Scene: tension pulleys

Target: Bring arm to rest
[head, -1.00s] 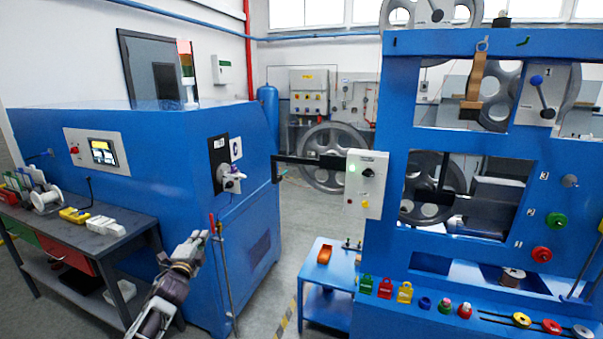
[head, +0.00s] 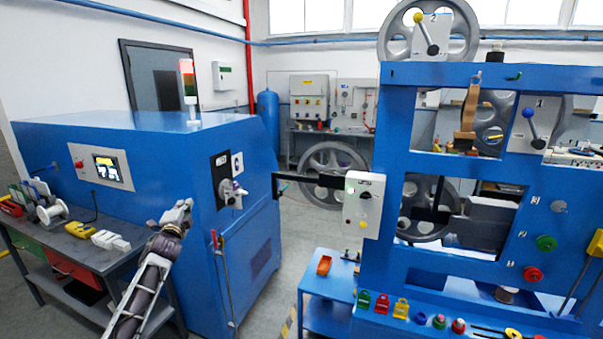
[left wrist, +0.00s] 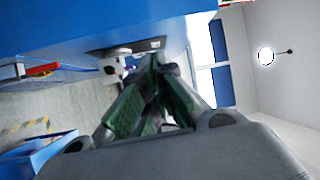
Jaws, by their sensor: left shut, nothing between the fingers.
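My left arm comes up from the bottom left in the head view, in front of the dark workbench and the blue cabinet. My left gripper (head: 183,210) is raised near the cabinet's side, to the left of the rotary switch (head: 230,192). In the left wrist view the gripper's green-padded fingers (left wrist: 155,85) are together with nothing held. The blue cabinet fills the top left there, with a white fitting (left wrist: 112,68) beyond the fingers. My right gripper is not in view.
A grey bench (head: 85,232) with spools and small parts stands at left. The blue machine frame (head: 388,150) with pulleys, coloured knobs and padlocks stands at right. A small blue side table (head: 325,285) holds an orange piece (head: 324,265). Floor is open between cabinet and frame.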

